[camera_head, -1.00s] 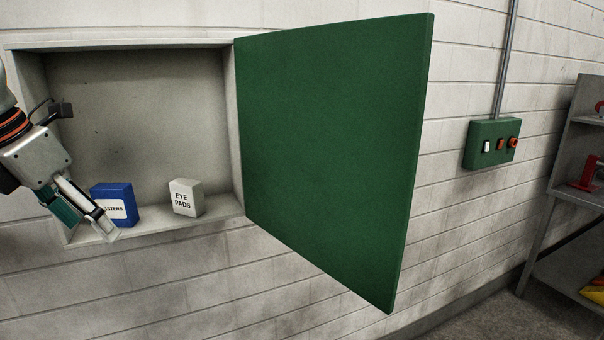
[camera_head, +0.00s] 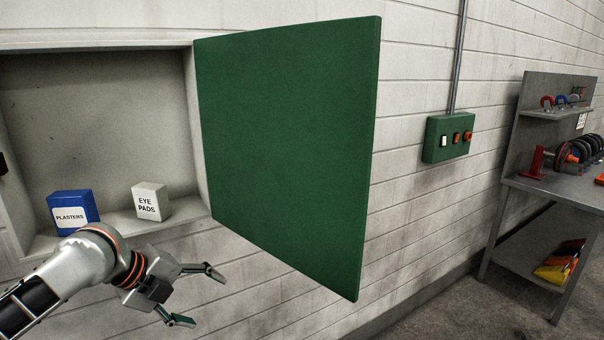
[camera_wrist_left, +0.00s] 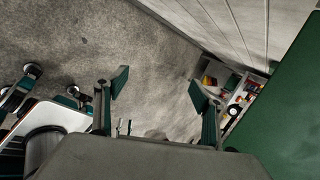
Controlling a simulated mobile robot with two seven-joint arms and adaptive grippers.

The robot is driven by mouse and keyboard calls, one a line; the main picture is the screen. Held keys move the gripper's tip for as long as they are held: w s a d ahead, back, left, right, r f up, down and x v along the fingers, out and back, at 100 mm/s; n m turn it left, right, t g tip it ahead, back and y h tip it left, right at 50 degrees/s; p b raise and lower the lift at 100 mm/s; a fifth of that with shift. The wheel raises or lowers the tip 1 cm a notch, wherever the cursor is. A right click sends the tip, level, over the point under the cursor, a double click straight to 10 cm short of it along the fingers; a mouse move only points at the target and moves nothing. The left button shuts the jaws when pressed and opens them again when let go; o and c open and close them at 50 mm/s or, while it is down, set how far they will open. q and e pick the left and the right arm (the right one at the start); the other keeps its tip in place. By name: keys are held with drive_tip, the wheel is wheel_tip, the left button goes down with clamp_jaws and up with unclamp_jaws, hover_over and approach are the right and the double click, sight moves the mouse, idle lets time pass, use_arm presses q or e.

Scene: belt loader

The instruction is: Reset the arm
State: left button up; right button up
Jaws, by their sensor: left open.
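My left gripper (camera_head: 200,296) is open and empty. It is in front of the brick wall, below the wall cabinet (camera_head: 203,207) and left of the lower edge of its green door (camera_head: 285,150). In the left wrist view its two fingers stand apart with only floor between them (camera_wrist_left: 160,90). The door also shows at the right of that view (camera_wrist_left: 285,115). A blue plasters box (camera_head: 72,207) and a white eye pads box (camera_head: 150,203) stand on the cabinet floor, apart from my gripper. My right gripper is not seen.
The door stands open, jutting out from the wall. A green control box (camera_head: 447,138) with a switch and red buttons hangs right of it. A metal workbench (camera_head: 540,190) with tools and a lower shelf stands at the far right.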

use_arm(q)
drive_tip(key=s+d+f+n+t, duration=0.2)
drive_tip(key=d+f+n, duration=0.1)
drive_tip(key=f+n, duration=0.55)
drive_tip(key=s+d+f+n+t, duration=0.25)
drive_tip(key=f+n, duration=0.25)
drive_tip(key=f, duration=0.7)
drive_tip(key=s+a+f+n+y, duration=0.1)
drive_tip(key=s+a+f+n, duration=0.2)
drive_tip(key=s+f, duration=0.4)
drive_tip(key=s+a+f+n+y, duration=0.2)
drive_tip(key=s+f+n, duration=0.4)
drive_tip(key=s, duration=0.6)
drive_tip(key=shift+s+a+f, duration=0.2)
drive_tip(key=shift+a+f, duration=0.35)
drive_tip(key=shift+f, duration=0.2)
